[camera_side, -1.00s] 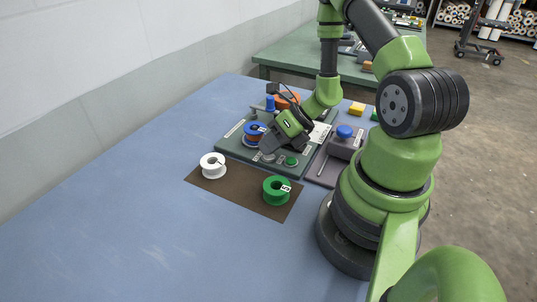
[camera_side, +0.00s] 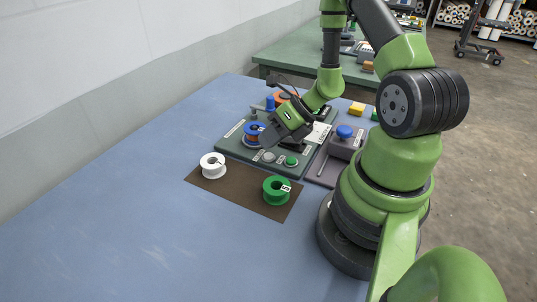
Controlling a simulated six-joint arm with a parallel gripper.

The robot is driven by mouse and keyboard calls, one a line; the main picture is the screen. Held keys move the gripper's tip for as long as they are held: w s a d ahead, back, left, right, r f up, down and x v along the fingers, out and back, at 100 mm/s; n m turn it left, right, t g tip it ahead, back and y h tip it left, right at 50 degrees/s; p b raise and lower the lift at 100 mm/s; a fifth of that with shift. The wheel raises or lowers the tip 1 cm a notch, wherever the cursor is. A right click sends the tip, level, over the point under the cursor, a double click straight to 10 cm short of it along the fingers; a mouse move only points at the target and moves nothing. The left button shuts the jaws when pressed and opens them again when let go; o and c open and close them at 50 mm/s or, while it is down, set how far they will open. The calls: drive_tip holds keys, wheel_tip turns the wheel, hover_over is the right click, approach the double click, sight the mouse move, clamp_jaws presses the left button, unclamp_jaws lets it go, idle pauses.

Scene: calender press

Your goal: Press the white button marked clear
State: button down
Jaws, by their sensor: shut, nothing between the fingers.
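The white button (camera_side: 268,157) sits near the front edge of the dark green panel (camera_side: 233,150), left of a green button (camera_side: 291,161). Its marking is too small to read. My gripper (camera_side: 266,143) is shut and empty. It is tilted down over the panel, with its tips a little above and behind the white button in the picture. I see a small gap between the tips and the button.
A white spool (camera_side: 212,165) and a green spool (camera_side: 276,190) stand on a brown mat (camera_side: 238,190) in front. A blue knob (camera_side: 344,131) sits on a box to the right. The table's front left is clear.

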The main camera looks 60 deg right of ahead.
sight(269, 154)
drive_tip(key=shift+r, duration=2.35)
drive_tip(key=a+r+n+g+y, duration=0.1)
drive_tip(key=a+r+n, duration=0.5)
drive_tip(key=r+n, duration=0.3)
drive_tip(key=s+a+r+n+h, duration=0.2)
drive_tip(key=s+r+n, duration=0.3)
drive_tip(key=n, duration=0.7)
drive_tip(key=s+a+r+n+h, duration=0.2)
drive_tip(key=s+a+r+n, duration=0.2)
drive_tip(key=r+n, duration=0.3)
drive_tip(key=s+n, duration=0.1)
drive_tip(key=n, duration=0.4)
drive_tip(key=shift+s+a+r+n+t, duration=0.15)
drive_tip(key=shift+a+r+n+t, duration=0.1)
drive_tip(key=shift+r+n+t, duration=0.15)
